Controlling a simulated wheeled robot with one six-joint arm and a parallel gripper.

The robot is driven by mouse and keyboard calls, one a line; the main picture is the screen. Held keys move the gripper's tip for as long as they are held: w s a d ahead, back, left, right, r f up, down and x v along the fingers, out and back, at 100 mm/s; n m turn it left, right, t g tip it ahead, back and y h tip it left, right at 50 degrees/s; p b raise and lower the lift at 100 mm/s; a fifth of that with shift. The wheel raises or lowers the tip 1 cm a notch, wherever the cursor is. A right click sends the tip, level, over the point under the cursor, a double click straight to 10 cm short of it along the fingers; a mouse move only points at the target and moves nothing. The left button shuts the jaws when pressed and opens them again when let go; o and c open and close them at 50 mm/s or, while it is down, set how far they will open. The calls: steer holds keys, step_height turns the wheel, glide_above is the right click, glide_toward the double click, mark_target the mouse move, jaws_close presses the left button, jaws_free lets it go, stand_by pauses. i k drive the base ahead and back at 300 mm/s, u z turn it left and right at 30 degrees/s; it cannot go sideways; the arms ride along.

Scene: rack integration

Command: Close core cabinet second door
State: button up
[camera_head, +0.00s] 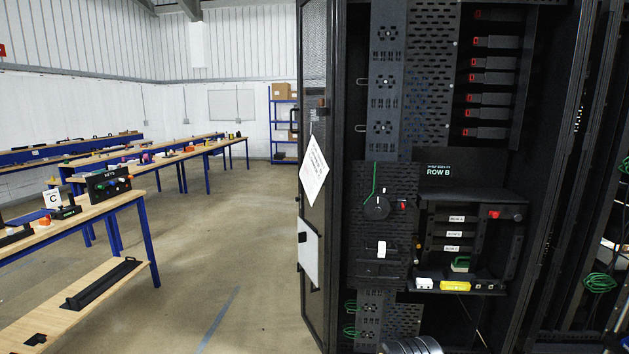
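The core cabinet (338,130) is a tall black rack on the right. A black mesh-panelled door (313,90) stands open at its left side, swung outward and seen at a steep angle. A white diamond-shaped sheet (313,171) and a pale rectangular plate (310,252) are on this door. I cannot tell whether it is the second door. The cabinet's inside is exposed, with a "ROW B" panel (438,171), a dial and labelled slots. A ribbed grey metal part shows at the bottom edge, perhaps of my arm. My gripper's fingers are not visible.
Wooden workbenches with blue legs (150,240) line the left, holding small parts. A blue shelf (284,120) stands at the back. The concrete floor (240,240) between benches and door is clear. More rack framing with green cables (600,283) is at the far right.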

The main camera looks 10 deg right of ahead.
mark_target(316, 169)
steer(key=u, duration=0.4)
steer(key=i, duration=1.65)
steer(key=u, duration=0.5)
